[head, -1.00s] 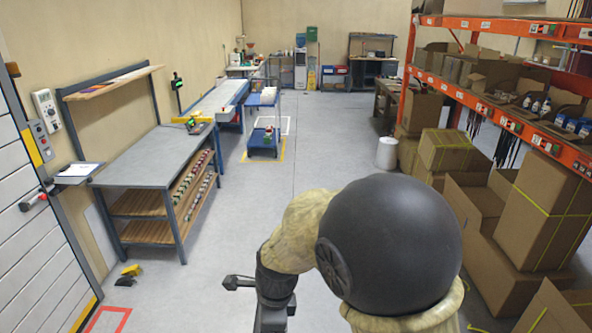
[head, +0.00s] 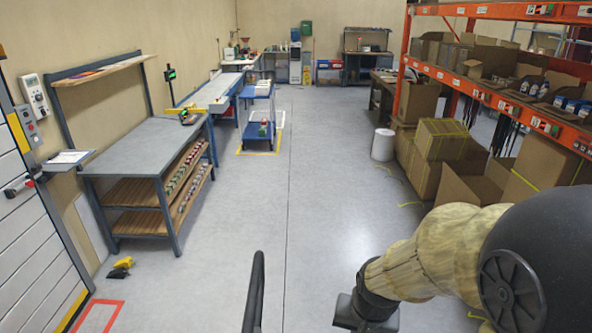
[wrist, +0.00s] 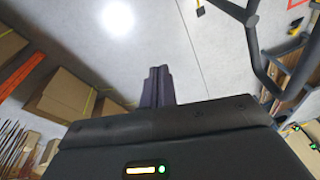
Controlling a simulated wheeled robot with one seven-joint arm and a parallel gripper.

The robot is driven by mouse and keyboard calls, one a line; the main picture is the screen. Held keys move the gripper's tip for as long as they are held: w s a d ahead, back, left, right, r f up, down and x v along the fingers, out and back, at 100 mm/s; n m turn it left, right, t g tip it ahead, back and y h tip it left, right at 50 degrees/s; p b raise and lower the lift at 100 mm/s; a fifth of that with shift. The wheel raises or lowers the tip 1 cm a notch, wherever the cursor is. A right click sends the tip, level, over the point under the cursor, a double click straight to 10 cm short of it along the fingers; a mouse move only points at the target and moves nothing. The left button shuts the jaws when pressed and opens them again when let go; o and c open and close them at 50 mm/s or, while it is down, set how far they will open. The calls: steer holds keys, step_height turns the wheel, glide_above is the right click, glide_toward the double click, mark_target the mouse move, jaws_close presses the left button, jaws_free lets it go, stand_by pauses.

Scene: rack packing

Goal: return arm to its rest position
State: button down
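My arm shows at the lower right of the head view, with its tan links and large dark round joint. Its dark end part (head: 365,312) is at the bottom edge, and the fingertips are out of that view. In the wrist view my gripper (wrist: 158,84) shows two dark fingers side by side with no visible gap. Nothing is seen between or beyond them except grey floor.
A dark curved bar (head: 255,292) rises at bottom centre, and dark tubing (wrist: 262,50) shows in the wrist view. A workbench (head: 140,145) stands left. Orange shelving (head: 470,88) and cardboard boxes (head: 440,140) stand right. The middle floor is clear.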

steer(key=d+n, duration=0.1)
steer(key=s+d+f+n+b, duration=0.1)
steer(key=d+f+n, duration=0.1)
steer(key=shift+s, duration=0.4)
stand_by(0.6)
steer(key=c, duration=1.3)
jaws_free()
steer(key=shift+c, duration=0.5)
